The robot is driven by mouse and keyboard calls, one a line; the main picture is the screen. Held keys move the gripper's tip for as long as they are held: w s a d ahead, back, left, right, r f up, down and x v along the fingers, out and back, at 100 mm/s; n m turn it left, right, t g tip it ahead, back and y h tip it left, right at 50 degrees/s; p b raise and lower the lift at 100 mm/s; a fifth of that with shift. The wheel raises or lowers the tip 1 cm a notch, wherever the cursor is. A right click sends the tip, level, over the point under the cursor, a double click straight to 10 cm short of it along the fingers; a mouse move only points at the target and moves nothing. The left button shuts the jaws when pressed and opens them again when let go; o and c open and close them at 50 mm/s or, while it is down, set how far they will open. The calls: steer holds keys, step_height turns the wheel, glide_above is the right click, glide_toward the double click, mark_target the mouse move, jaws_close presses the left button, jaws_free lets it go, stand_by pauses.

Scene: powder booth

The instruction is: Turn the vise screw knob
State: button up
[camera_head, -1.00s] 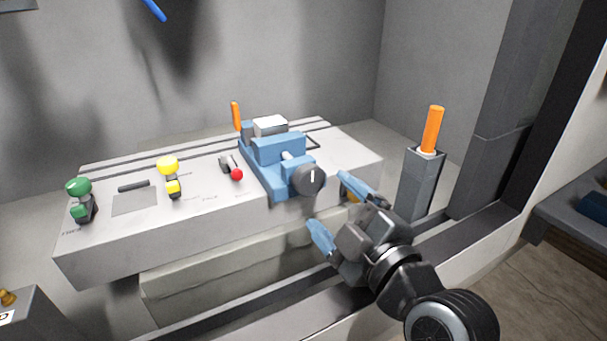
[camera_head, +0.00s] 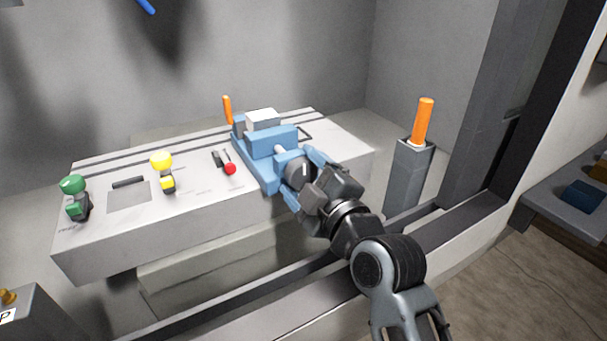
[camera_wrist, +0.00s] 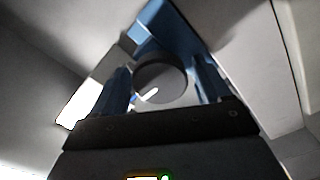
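The vise screw knob (camera_head: 297,170) is a dark round disc with a white mark, on the front end of the blue vise (camera_head: 258,165). My gripper (camera_head: 298,174) is at the knob, with one blue finger on either side of it. In the wrist view the grey knob face (camera_wrist: 160,78) sits between the two blue fingers, its white mark slanted. The fingers are spread wide and stand close beside the knob's rim; firm contact does not show. Part of the knob is hidden by my gripper in the head view.
The vise is on a grey bench (camera_head: 215,205) with a red-tipped lever (camera_head: 230,169), a yellow knob (camera_head: 162,160) and a green knob (camera_head: 73,185). An orange handle (camera_head: 423,120) stands on a grey post at right. A dark rail runs below the bench front.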

steer(key=c, duration=0.9)
steer(key=shift+m, duration=0.4)
steer(key=m, duration=0.4)
steer(key=shift+m, duration=0.3)
steer(key=m+p, duration=0.1)
steer(key=m, duration=0.5)
steer(key=m+p, duration=0.1)
steer(key=m, duration=0.3)
steer(key=shift+p, duration=0.3)
steer(key=m+p, duration=0.1)
steer(key=m, duration=0.2)
steer(key=shift+m+p, duration=0.3)
steer(key=shift+p, duration=0.05)
steer(key=m+p, duration=0.2)
steer(key=m, duration=0.2)
steer(key=shift+f+m+p, duration=0.1)
steer(key=shift+m+p, duration=0.6)
steer(key=shift+m, duration=0.6)
